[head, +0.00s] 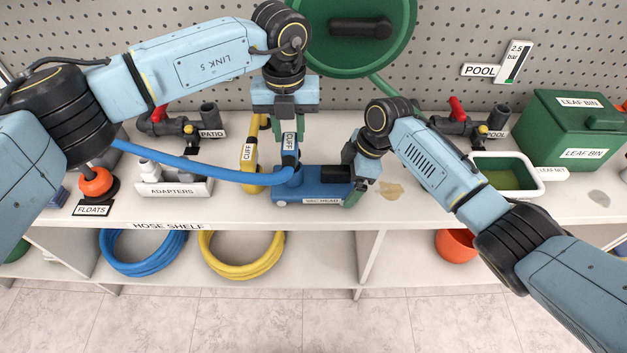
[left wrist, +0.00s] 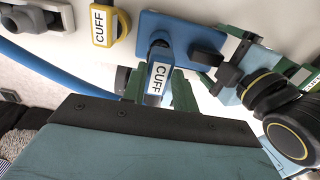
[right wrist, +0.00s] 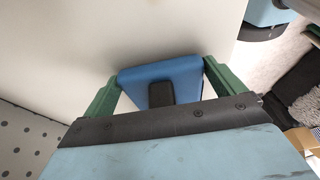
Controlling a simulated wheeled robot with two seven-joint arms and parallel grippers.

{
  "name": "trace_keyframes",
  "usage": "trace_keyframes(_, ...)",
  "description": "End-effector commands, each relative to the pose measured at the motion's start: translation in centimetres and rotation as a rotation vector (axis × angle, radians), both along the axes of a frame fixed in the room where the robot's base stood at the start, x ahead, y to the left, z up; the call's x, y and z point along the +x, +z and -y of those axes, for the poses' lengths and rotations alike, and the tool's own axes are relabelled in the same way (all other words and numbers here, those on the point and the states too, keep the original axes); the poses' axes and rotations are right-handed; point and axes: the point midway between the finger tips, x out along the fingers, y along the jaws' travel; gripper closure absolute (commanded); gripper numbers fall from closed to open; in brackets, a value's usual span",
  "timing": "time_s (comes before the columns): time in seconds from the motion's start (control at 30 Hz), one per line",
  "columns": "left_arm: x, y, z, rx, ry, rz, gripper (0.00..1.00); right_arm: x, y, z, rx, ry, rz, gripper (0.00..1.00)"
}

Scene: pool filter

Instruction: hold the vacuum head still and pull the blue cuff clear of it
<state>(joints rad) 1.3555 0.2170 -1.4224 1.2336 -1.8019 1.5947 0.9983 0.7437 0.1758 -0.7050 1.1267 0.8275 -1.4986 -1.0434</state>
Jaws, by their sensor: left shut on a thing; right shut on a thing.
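The blue vacuum head (head: 322,191) lies on the shelf top, with a dark block on top and a label on its front. It also shows in the left wrist view (left wrist: 180,27) and the right wrist view (right wrist: 147,77). The blue cuff (head: 290,153), labelled CUFF, stands upright over the head's left end; it shows in the left wrist view too (left wrist: 158,78). Its lower end meets the head's port area; how deep it sits is hidden. My left gripper (head: 289,134) is shut on the cuff from above. My right gripper (head: 355,183) is shut across the vacuum head's right end.
A blue hose (head: 195,166) runs left from the head's left end. A yellow cuff (head: 249,168) stands just left of the head. An adapters tray (head: 175,188) is further left. A white-rimmed tray (head: 505,193) and a green leaf bin (head: 570,135) stand at the right.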

Motion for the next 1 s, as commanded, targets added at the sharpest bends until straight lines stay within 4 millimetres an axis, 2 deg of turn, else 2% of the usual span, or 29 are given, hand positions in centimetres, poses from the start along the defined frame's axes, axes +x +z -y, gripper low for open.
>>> trace_keyframes(0.6, 0.0, 3.8, 0.0, 0.001, 0.000, 0.002, 1.00, 0.0, 0.1, 0.0, 0.002, 0.000, 0.001, 0.33)
trace_keyframes(0.93, 0.0, 4.2, 0.0, 0.000, 0.000, 0.001, 1.00, 0.1, 0.1, 0.0, 0.002, 0.000, 0.001, 0.33)
trace_keyframes(0.97, 0.0, 4.2, 0.0, 0.000, 0.000, 0.001, 1.00, 0.1, 0.1, 0.0, 0.002, 0.000, 0.001, 0.02)
trace_keyframes(1.0, 0.0, 4.2, 0.0, 0.000, 0.000, 0.001, 1.00, 0.1, 0.1, 0.0, 0.002, 0.000, 0.001, 0.00)
